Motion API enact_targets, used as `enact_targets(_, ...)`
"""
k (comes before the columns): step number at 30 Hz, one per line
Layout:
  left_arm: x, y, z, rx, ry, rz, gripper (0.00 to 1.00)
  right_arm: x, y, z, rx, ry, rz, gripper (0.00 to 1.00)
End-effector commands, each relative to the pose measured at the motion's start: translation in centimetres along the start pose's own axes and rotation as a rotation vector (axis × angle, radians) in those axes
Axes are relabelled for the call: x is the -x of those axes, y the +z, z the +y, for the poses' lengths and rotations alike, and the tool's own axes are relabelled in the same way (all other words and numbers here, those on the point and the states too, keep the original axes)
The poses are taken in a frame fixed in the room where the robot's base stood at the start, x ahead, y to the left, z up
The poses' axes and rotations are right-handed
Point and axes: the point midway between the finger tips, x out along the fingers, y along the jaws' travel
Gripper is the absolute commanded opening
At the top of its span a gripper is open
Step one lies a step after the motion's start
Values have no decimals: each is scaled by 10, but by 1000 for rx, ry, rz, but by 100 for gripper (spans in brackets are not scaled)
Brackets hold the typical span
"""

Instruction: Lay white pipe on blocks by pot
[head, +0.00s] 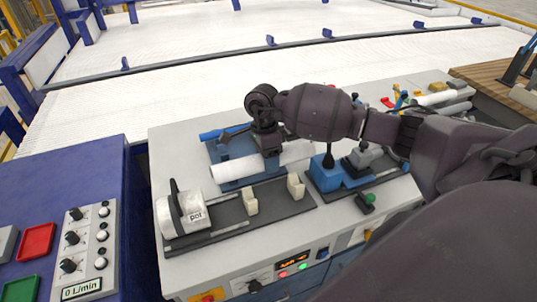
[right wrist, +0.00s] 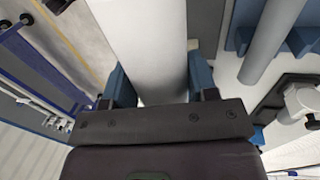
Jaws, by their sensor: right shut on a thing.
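The white pipe (head: 236,168) lies lengthwise over the front part of a blue holder (head: 222,151); I cannot tell whether it touches the holder. My right gripper (head: 271,160) is above the pipe's middle and shut on it. In the right wrist view the pipe (right wrist: 150,45) runs between the two blue fingers of my gripper (right wrist: 160,88). Two cream blocks, a left one (head: 250,201) and a right one (head: 295,186), stand empty on that plate. My left gripper is not in view.
A blue clamp block (head: 325,173) with a black knob stands right of the cream blocks. A green-topped knob (head: 368,199) is near the front edge. Several small coloured parts and pipes lie at the far right. A blue cabinet (head: 60,190) with dials stands left.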

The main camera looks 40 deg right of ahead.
Motion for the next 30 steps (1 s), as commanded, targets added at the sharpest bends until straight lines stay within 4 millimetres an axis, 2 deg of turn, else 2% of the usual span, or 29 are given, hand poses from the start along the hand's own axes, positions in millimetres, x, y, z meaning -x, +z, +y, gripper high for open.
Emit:
enact_targets(20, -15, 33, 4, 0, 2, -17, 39, -59, 0, -12, -1, 1, 0, 26)
enact_targets(30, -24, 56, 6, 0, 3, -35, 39, -90, -1, -19, -1, 0, 3, 26)
